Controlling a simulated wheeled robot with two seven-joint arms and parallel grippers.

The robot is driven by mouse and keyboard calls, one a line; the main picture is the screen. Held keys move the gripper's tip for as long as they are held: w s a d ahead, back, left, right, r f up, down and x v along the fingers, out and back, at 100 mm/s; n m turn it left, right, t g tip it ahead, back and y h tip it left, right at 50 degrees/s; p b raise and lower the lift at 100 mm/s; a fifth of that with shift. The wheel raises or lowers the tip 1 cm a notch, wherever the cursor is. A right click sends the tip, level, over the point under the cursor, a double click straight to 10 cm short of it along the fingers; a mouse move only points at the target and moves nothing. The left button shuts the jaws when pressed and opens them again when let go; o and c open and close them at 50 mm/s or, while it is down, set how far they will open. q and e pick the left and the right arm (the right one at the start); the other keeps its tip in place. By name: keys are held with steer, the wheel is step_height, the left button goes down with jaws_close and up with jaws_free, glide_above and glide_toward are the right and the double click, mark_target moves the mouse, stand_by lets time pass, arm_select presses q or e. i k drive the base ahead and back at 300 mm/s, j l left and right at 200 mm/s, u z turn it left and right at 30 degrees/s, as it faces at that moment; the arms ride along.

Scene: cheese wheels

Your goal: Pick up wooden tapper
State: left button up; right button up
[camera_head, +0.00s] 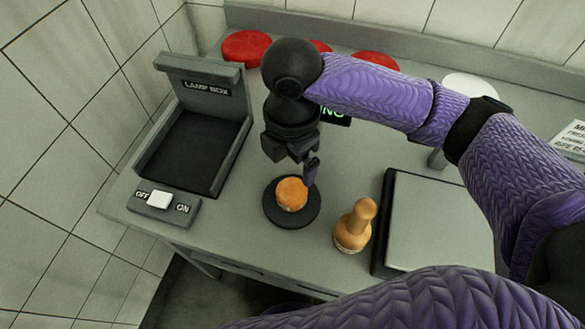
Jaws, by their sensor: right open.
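The wooden tapper (355,225) stands upright on the grey table near its front edge, with a rounded knob on top and a wider base. My right gripper (296,163) is open and points down, up and to the left of the tapper and apart from it. It is over a small orange cheese wheel (291,194) on a round black stand (293,219). One fingertip overlaps the cheese's right edge in the picture; I cannot tell whether it touches. My left gripper is not in view.
A lamp box (203,86) and an off/on switch (166,202) are at the left. A grey slab with a black edge (440,220) lies right of the tapper. Red discs (246,47) and a white disc (470,87) are at the back. A small green-lettered display is partly hidden.

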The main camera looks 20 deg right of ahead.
mark_target(352, 234)
steer(key=k+j+z, duration=0.2)
steer(key=z, duration=0.2)
steer(key=i+z, duration=0.1)
steer(key=z, duration=0.35)
steer(key=i+l+z, duration=0.1)
steer(key=z, duration=0.35)
